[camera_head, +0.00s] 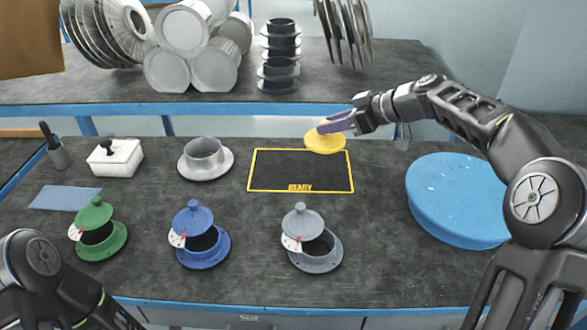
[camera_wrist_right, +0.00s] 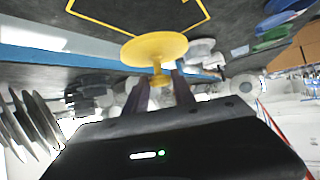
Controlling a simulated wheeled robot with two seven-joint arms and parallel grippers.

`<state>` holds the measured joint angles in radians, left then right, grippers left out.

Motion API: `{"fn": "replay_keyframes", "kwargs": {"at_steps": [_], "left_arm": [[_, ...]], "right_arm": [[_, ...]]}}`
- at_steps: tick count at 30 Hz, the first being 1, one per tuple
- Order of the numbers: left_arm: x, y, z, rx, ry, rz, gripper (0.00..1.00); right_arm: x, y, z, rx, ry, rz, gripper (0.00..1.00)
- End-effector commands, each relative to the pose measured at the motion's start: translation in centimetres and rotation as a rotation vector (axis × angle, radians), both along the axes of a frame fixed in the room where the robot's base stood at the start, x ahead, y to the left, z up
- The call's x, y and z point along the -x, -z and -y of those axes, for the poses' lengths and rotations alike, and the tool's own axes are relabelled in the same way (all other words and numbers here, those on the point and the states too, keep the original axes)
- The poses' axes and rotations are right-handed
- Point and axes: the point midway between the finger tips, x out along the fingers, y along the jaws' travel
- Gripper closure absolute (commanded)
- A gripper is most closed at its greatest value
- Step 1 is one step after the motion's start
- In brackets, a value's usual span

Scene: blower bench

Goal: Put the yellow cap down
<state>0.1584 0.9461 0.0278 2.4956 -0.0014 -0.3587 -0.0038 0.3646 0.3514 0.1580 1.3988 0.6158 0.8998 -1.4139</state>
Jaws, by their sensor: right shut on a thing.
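The yellow cap (camera_head: 325,143) is a round disc with a knob, at the top right edge of the yellow-outlined READY area (camera_head: 300,178) on the dark bench. My right gripper (camera_head: 327,126) is shut on the cap's knob. The right wrist view shows the disc of the cap (camera_wrist_right: 154,49) with its knob between the two fingers (camera_wrist_right: 160,84). I cannot tell whether the cap touches the bench. My left arm shows at the lower left of the head view, but its gripper is out of view.
A large blue disc (camera_head: 455,200) lies at the right. Green (camera_head: 97,230), blue (camera_head: 201,236) and grey (camera_head: 314,240) flanged pots with tilted lids stand along the front. A bare grey flange (camera_head: 205,160) stands left of the outlined area, which is otherwise empty.

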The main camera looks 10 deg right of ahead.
Motion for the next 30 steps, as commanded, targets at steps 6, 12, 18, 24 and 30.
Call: {"fn": "replay_keyframes", "kwargs": {"at_steps": [6,12,18,24,30], "left_arm": [[0.0,0.2,0.0,0.000,0.000,0.000,0.49],[0.0,0.4,0.0,0.000,0.000,0.000,0.49],[0.0,0.4,0.0,0.000,0.000,0.000,0.49],[0.0,0.5,0.0,0.000,0.000,0.000,0.49],[0.0,0.7,0.0,0.000,0.000,0.000,0.49]], "right_arm": [[0.0,1.4,0.0,-0.001,0.000,-0.002,1.00],[0.0,4.5,0.0,-0.002,0.000,-0.002,1.00],[0.0,5.0,0.0,-0.001,0.000,0.001,1.00],[0.0,5.3,0.0,0.000,0.000,0.000,1.00],[0.0,8.2,0.0,-0.002,0.000,-0.004,1.00]]}}
